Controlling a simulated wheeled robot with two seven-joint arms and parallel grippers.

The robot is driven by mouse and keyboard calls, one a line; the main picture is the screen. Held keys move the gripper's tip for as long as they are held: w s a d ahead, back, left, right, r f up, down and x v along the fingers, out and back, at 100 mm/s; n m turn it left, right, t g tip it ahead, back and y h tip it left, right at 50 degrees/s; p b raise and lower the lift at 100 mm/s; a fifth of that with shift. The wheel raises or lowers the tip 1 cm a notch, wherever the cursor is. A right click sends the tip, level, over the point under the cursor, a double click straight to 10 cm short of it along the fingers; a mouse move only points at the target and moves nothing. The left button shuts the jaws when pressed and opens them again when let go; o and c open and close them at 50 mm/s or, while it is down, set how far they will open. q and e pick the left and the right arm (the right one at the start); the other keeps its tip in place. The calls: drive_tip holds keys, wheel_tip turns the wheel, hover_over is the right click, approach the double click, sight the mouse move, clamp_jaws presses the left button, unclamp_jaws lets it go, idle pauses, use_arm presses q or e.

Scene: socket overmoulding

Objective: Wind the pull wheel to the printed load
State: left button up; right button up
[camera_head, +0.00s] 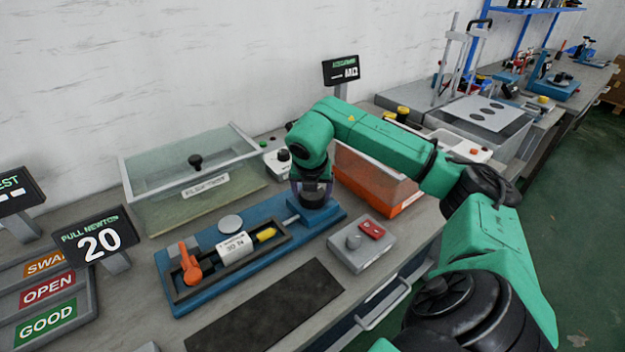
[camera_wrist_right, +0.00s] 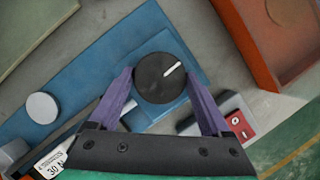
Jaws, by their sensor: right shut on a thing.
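The pull wheel (camera_wrist_right: 158,80) is a round black knob with a white pointer line toward the upper right. It sits at the right end of the blue pull fixture (camera_head: 185,308). My right gripper (camera_wrist_right: 160,84) is shut on the wheel, a purple finger at each side; in the head view, the gripper (camera_head: 313,198) largely hides it. The fixture holds an orange clamp (camera_head: 189,262) and a white printed block (camera_head: 236,247); its label (camera_wrist_right: 54,163) reads 30 N in the wrist view. The pull newton display (camera_head: 100,243) reads 20. My left gripper is not in view.
A grey box with a red switch (camera_head: 371,229) stands right of the fixture. A lidded clear tank (camera_head: 165,212) is behind it, an orange bin (camera_head: 408,200) behind the arm. A dark mat (camera_head: 265,308) lies bare in front. OPEN and GOOD trays (camera_head: 90,305) are at left.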

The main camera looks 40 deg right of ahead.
idle(0.4)
drive_tip(key=o, duration=1.2)
drive_tip(key=p+v, duration=0.3)
drive_tip(key=v, duration=1.1)
drive_tip(key=shift+r, duration=0.25)
